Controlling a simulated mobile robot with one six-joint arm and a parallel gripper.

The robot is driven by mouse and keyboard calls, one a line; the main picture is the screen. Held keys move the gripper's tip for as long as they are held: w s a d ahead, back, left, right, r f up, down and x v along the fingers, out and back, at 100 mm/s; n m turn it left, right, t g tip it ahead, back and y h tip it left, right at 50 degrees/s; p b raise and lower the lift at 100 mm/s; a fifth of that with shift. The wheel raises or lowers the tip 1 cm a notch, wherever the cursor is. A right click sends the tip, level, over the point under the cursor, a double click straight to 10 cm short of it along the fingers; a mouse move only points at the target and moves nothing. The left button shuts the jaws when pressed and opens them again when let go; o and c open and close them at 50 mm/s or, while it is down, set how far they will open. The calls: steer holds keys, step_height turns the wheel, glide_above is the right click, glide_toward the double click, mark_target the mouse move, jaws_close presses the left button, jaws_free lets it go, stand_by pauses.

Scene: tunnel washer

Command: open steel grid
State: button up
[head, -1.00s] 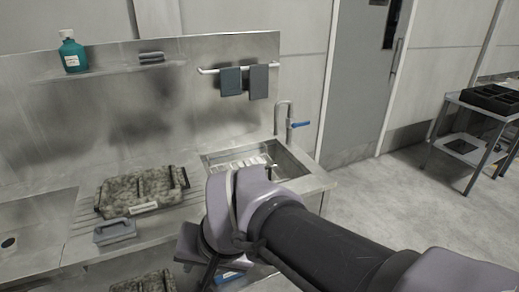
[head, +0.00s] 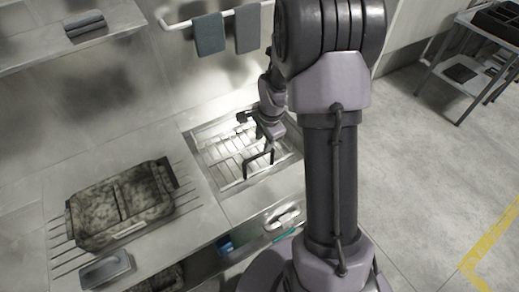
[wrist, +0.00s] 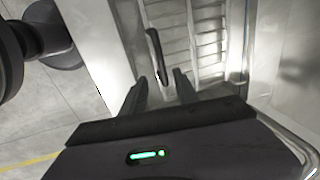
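The steel grid (head: 222,150) lies flat across the sink basin at the worktop's right end. A black bar handle (head: 260,163) stands up on its front right part. In the wrist view the grid's slats (wrist: 196,42) fill the top middle, with the dark handle (wrist: 153,50) running along them. My gripper (head: 266,138) is above the grid, close to the handle. In the wrist view my gripper's two fingers (wrist: 158,82) are apart, and the handle's near end shows between their tips. I cannot tell whether they touch it.
A mottled tray (head: 120,205) and a small grey box (head: 105,270) sit on the worktop at left. Two grey cloths hang from a white rail (head: 170,24) behind the sink. A dark metal cart (head: 470,70) stands at far right. The floor (head: 430,150) between is clear.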

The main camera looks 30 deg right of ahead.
mark_target(260, 154)
steer(key=f, duration=0.2)
steer(key=w+f+b, duration=0.1)
steer(key=f, duration=0.2)
steer(key=w+f+b, duration=0.1)
steer(key=f, duration=0.2)
steer(key=shift+f, duration=0.15)
jaws_close()
stand_by(1.0)
